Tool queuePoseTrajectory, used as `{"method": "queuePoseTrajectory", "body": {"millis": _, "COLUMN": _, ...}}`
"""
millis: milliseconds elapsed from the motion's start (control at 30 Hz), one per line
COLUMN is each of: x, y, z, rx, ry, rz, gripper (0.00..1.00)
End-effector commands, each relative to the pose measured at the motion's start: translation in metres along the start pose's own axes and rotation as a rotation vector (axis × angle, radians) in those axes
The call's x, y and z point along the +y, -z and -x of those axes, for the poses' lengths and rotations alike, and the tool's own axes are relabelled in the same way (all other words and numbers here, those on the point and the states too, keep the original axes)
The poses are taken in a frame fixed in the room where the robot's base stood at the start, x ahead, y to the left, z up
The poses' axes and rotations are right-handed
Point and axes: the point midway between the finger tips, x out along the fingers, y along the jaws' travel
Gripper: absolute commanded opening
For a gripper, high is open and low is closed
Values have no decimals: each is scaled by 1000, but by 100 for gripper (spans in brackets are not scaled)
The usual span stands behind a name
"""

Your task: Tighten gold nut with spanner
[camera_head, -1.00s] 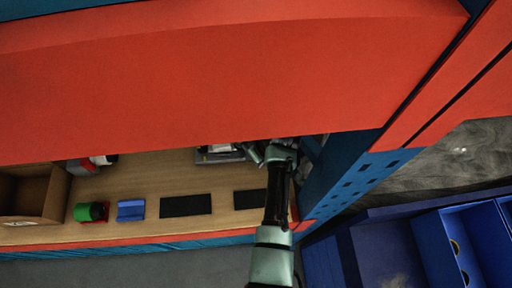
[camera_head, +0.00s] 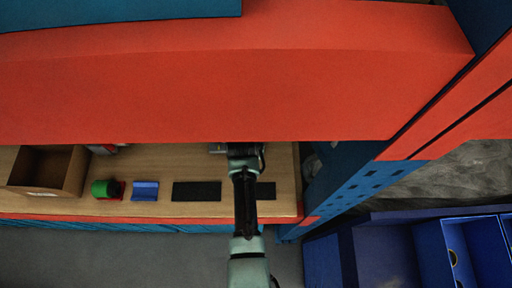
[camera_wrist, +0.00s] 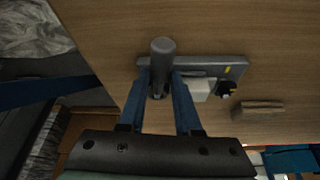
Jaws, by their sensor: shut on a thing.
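My gripper (camera_wrist: 160,82) shows in the wrist view with its two blue fingers shut on a grey rod with a rounded end (camera_wrist: 162,47). I cannot tell whether the rod is the spanner. Beside the fingertips lies a grey flat base (camera_wrist: 235,62) with a white block (camera_wrist: 201,90), a small yellow mark and a black knob-like part (camera_wrist: 226,88). No gold nut can be made out. In the head view the orange beam hides my fingers and what they hold.
The orange beam (camera_head: 230,95) overhangs the wooden worktop (camera_head: 145,165). On the worktop are an open brown box (camera_head: 72,180), a green roll (camera_head: 99,188), a blue block (camera_head: 145,190) and dark mats (camera_head: 196,191). A blue perforated post (camera_head: 365,185) stands to the right. A wooden block (camera_wrist: 258,109) lies near the base.

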Motion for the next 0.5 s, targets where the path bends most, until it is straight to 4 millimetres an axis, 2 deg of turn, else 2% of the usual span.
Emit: {"method": "queuePoseTrajectory", "body": {"millis": 500, "x": -23, "y": 4, "z": -3, "rx": 2, "ry": -133, "rz": -323, "gripper": 0}}
